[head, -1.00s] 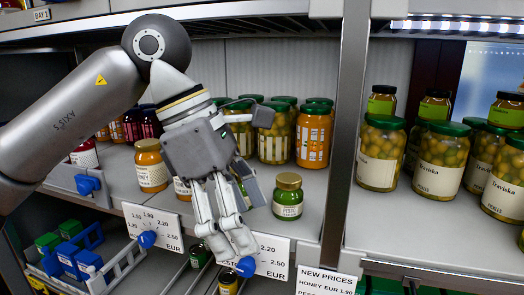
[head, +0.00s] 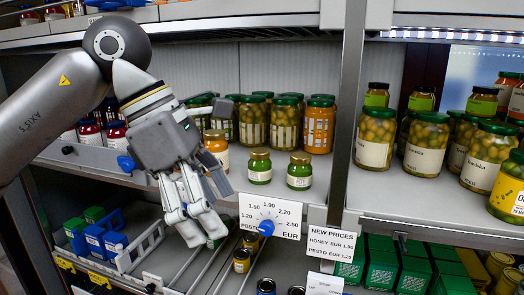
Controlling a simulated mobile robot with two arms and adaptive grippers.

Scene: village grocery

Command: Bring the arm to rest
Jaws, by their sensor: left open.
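My left gripper (head: 190,215) hangs in front of the shelf edge, fingers pointing down, open with nothing between them. Its arm comes in from the left and covers part of the shelf. Two small green pesto jars (head: 259,167) (head: 299,171) stand upright on the shelf to the right of the gripper, apart from it. An orange honey jar (head: 215,147) stands behind the gripper, partly hidden by it. My right gripper is not in view.
A price dial with a blue knob (head: 266,228) sits on the shelf edge, right of my fingers. Large pickle jars (head: 375,140) fill the right shelf past a metal upright (head: 345,130). Below are a wire rack (head: 145,250), small jars (head: 242,260) and green boxes (head: 381,267).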

